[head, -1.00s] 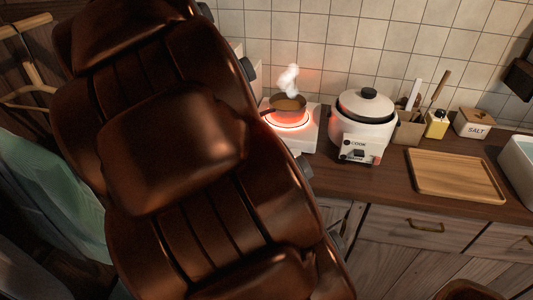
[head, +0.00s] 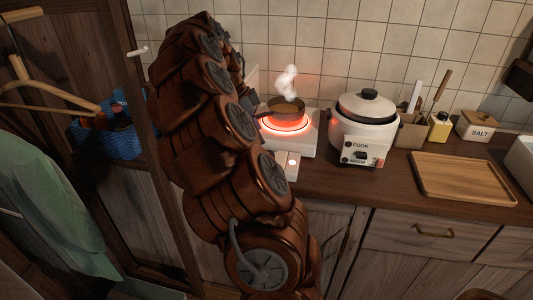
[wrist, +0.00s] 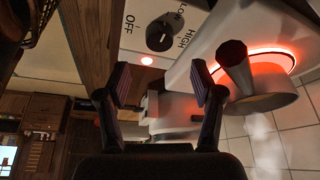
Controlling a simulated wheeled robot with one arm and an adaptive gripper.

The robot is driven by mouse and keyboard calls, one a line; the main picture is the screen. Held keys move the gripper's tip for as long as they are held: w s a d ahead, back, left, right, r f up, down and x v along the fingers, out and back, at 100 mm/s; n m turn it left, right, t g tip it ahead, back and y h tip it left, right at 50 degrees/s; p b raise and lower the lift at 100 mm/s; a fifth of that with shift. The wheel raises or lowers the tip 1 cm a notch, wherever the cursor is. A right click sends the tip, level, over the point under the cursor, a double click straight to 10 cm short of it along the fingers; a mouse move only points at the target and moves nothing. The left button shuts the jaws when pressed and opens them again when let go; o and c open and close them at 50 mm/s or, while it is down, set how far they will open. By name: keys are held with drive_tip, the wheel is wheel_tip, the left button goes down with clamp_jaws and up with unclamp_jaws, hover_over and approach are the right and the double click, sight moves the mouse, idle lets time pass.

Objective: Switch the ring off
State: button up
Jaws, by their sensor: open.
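The ring (head: 285,123) glows red-orange on a white hot plate (head: 308,138) on the counter; its glow also shows in the wrist view (wrist: 287,58). A pan (head: 283,106) sits on it, steaming. In the wrist view the dark round knob (wrist: 160,36) is on the white front panel, among the labels OFF, LOW and HIGH. I cannot tell surely which label its mark points to. In the head view my arm hides the gripper and knob.
The pan's handle (wrist: 234,56) juts near one finger in the wrist view. A rice cooker (head: 364,130) stands just right of the hot plate. Farther right are a utensil holder (head: 411,132), a yellow bottle (head: 439,127), a salt box (head: 476,126) and a wooden board (head: 462,178).

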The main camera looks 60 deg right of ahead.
sight(267, 151)
drive_tip(key=shift+x, duration=3.85)
drive_tip(key=c, duration=1.1)
